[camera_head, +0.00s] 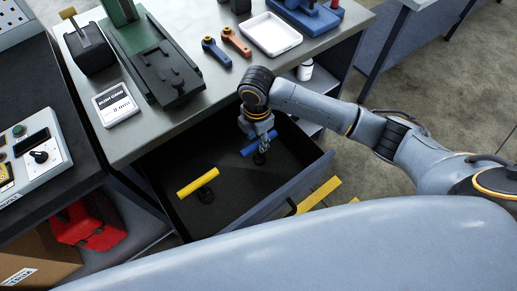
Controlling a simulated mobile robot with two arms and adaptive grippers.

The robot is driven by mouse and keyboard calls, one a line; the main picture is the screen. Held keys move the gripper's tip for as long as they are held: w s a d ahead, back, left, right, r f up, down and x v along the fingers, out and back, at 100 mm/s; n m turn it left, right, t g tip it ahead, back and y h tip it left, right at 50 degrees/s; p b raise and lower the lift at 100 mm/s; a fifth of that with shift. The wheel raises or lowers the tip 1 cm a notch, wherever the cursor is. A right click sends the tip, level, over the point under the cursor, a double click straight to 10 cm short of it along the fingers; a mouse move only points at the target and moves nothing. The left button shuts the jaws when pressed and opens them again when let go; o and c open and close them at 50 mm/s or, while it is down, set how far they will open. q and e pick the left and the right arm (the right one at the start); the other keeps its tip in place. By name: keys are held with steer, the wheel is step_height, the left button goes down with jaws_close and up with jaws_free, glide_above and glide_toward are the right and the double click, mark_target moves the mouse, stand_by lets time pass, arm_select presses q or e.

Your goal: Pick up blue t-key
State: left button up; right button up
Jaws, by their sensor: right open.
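The blue t-key (251,149) stands in the open drawer (228,205), with its blue crossbar on top and a dark base below. My right gripper (262,145) reaches down into the drawer at the blue t-key's right part. Its jaws are open. The fingers overlap the bar in this view, and I cannot tell whether they touch it. A yellow t-key (198,182) stands in the same drawer, to the left and nearer. My left gripper is out of view.
The workbench top (150,137) holds a green and black vise (155,60), a white tray (270,34), and blue (216,51) and orange (236,42) handled tools. The drawer's front wall (290,190) is a raised edge. A control box (35,155) stands at left.

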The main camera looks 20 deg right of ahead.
steer(key=shift+a+f, duration=0.1)
steer(key=shift+f, duration=0.6)
steer(key=shift+w+a+f, duration=0.1)
steer(key=shift+a+f, duration=0.05)
steer(key=shift+f, duration=0.35)
steer(key=f, duration=0.2)
steer(key=d+f, duration=0.1)
steer(key=f, duration=0.1)
steer(key=shift+f, duration=0.45)
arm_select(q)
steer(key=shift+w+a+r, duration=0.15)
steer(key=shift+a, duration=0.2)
arm_select(e)
jaws_close()
